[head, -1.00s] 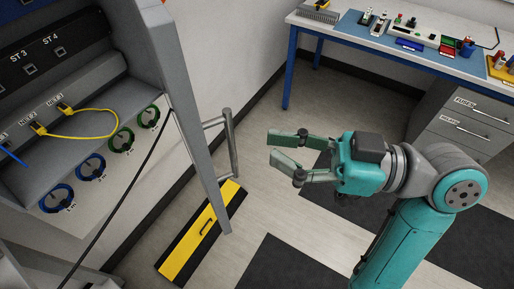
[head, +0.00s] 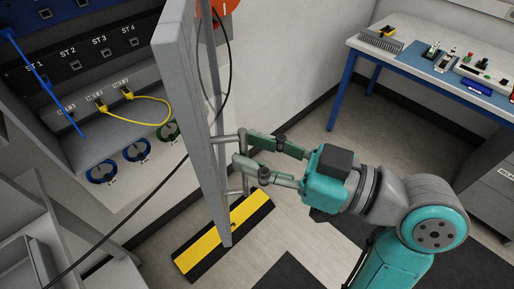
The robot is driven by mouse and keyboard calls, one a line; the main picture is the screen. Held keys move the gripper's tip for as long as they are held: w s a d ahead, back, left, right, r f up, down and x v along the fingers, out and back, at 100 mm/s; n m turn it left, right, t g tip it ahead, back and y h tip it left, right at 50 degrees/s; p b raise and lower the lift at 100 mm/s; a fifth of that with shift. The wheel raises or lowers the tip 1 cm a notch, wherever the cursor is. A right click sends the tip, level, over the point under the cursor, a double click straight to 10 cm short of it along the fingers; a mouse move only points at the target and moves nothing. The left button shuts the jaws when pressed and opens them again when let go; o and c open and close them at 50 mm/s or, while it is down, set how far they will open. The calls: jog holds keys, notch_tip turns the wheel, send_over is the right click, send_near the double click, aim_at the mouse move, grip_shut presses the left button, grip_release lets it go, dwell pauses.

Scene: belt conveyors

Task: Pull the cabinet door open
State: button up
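The cabinet door (head: 190,110) is a tall grey panel seen nearly edge-on. It stands out from the cabinet, so the cabinet's inside shows to its left. A grey bar handle (head: 244,184) is on the door's right face. My gripper (head: 245,150) is at the handle from the right, with its two green fingers apart. The fingertips overlap the bar in the picture, and the bar seems to lie between them. The fingers hide part of the bar, and I cannot tell whether they touch it.
The cabinet holds panels with blue and yellow cables (head: 155,98) and round reels (head: 136,150). A black cable hangs across the door. A yellow-and-black floor piece (head: 205,255) lies below the door. A blue-legged workbench (head: 365,52) stands at the back right. Open floor lies between.

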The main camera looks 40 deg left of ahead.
jog(key=shift+a, duration=0.1)
grip_shut()
jog(key=shift+w+d, duration=0.2)
jog(key=shift+w, duration=0.1)
dwell(0.5)
